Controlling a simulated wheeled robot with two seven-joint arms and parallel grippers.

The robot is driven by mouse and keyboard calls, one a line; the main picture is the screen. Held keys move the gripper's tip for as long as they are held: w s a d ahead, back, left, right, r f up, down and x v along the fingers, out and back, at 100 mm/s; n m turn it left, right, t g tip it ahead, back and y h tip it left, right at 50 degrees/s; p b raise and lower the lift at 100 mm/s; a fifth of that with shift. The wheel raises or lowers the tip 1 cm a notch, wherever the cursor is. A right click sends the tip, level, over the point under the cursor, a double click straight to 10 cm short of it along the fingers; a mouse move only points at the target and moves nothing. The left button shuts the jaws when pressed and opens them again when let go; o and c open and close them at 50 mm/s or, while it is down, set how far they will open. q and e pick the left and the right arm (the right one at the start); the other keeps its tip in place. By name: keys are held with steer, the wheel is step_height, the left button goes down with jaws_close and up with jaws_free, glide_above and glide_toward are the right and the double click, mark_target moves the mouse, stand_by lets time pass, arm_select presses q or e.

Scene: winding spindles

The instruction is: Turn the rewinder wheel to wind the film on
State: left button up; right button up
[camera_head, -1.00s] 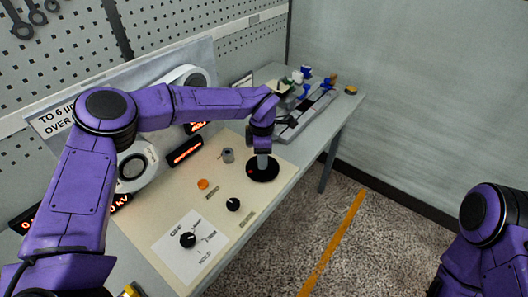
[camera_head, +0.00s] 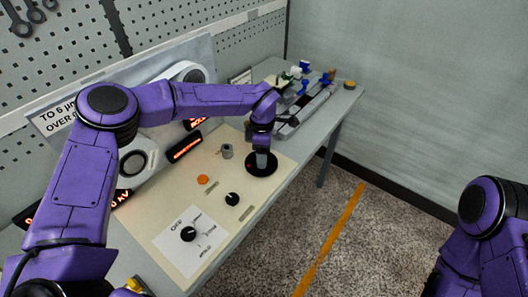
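The rewinder wheel appears as a black disc (camera_head: 261,164) on the right part of the cream panel. A grey upright piece (camera_head: 261,156) stands on the disc, directly under my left gripper (camera_head: 261,149). The gripper points down there, and its fingers are too small and hidden to show whether they are open or shut. A red mark sits at the left edge of the disc. My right arm is at the lower right, and its gripper is out of view. I cannot make out the film.
The cream panel (camera_head: 168,215) also carries a grey post (camera_head: 227,151), an orange button (camera_head: 203,179) and black knobs (camera_head: 232,199) (camera_head: 188,234). White reel-like units and lit displays (camera_head: 186,147) stand behind. A grey fixture (camera_head: 305,108) with small coloured parts is farther back. Open floor lies to the right.

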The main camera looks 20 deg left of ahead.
arm_select(q)
steer(key=shift+a, duration=0.1)
steer(key=shift+r, duration=0.2)
step_height(320, 180, up, 10)
steer(key=b, duration=0.2)
steer(key=shift+r+b, duration=0.15)
steer(key=shift+b, duration=0.2)
stand_by(0.7)
